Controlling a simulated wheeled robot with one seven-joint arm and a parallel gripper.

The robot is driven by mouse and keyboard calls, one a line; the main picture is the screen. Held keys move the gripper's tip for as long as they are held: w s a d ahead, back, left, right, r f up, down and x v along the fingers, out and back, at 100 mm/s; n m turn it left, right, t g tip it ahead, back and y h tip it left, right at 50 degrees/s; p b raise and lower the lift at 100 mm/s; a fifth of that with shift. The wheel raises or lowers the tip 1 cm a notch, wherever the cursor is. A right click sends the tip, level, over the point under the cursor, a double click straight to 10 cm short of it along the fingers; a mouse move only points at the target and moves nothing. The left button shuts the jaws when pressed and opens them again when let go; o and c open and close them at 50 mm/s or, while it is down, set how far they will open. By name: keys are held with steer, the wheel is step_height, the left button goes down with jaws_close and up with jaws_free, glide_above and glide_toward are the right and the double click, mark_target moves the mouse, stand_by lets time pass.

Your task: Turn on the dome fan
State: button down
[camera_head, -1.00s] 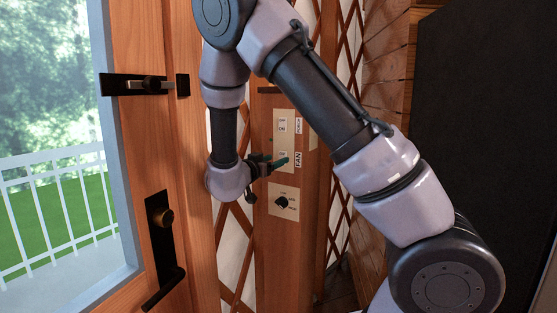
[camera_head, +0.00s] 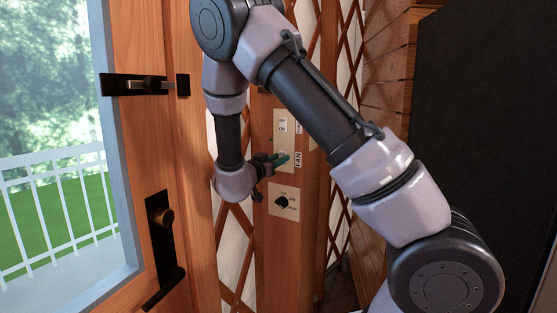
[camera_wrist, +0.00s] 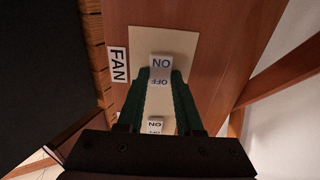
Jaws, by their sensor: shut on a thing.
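The fan switch (camera_wrist: 160,66) is a white rocker marked ON and OFF on a cream plate (camera_wrist: 186,48); it appears upside down in the wrist view. A FAN label (camera_wrist: 118,64) is beside it, and the label also shows in the head view (camera_head: 298,159). My gripper (camera_wrist: 161,76) has its green fingertips on either side of the rocker, shut on it. In the head view my gripper (camera_head: 283,159) reaches the lower part of the switch plate (camera_head: 289,130) and hides most of the fan switch. I cannot tell which way the rocker is tilted.
A second ON/OFF switch (camera_wrist: 155,125) is on the same plate, and shows above the fan switch in the head view (camera_head: 283,125). A black rotary knob (camera_head: 281,202) is below. The wooden door (camera_head: 165,130) with black handle (camera_head: 161,238) stands at left.

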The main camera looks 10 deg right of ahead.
steer(key=shift+f+t+h, duration=0.35)
steer(key=shift+t+h, duration=0.55)
steer(key=c, duration=0.6)
jaws_free()
steer(key=shift+o, duration=0.2)
steer(key=shift+a, duration=0.15)
steer(key=v, duration=1)
steer(key=shift+s+a, duration=0.15)
steer(key=shift+s, duration=0.15)
